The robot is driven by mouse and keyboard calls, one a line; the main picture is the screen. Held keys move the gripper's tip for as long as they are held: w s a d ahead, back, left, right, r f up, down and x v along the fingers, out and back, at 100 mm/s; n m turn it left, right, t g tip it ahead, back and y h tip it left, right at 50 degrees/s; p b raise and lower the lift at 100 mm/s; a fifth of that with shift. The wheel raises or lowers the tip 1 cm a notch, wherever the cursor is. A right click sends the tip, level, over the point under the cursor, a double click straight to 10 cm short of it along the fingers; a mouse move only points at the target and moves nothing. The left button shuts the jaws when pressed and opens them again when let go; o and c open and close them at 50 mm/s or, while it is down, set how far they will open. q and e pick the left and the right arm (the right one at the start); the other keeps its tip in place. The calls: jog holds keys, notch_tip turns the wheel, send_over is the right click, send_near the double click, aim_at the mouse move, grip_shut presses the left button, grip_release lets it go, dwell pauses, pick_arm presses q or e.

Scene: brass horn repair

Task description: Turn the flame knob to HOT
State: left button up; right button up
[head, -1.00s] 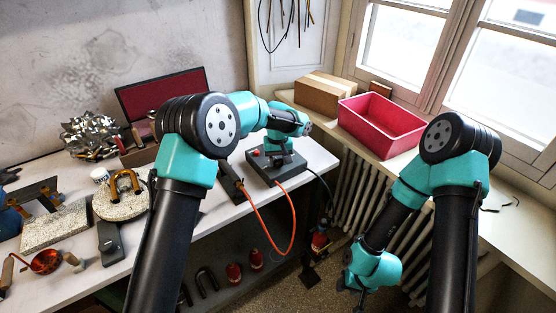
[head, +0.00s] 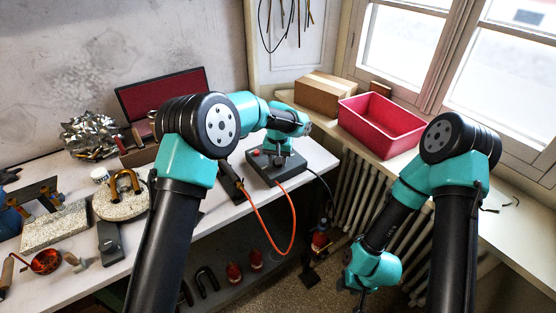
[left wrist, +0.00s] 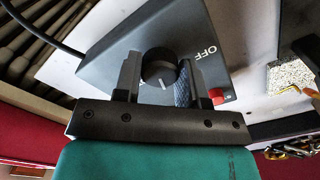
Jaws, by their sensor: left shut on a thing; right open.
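The flame knob (left wrist: 158,66) is a dark round knob with a pale pointer line, on a grey control box (left wrist: 110,45). The white word OFF is printed beside it; no HOT mark is readable. In the left wrist view my left gripper (left wrist: 158,78) has its two fingers on either side of the knob, shut on it. In the head view the left gripper (head: 279,158) is over the control box (head: 262,172), and the knob is hidden there. My right gripper (head: 361,298) hangs low, away from the bench, open as far as it shows.
A red button (left wrist: 217,95) sits on the box. An orange cable (head: 262,222) runs from the box to a dark handheld tool (head: 231,182). A pink bin (head: 380,123) and cardboard box (head: 324,91) stand on the sill. Horn parts and tools cover the bench's left.

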pick_arm(q)
jog(key=m, duration=0.4)
jog(key=shift+m, duration=2.3)
jog(key=o, duration=0.9)
notch_tip(320, 180, up, 17)
jog(key=shift+r, duration=0.2)
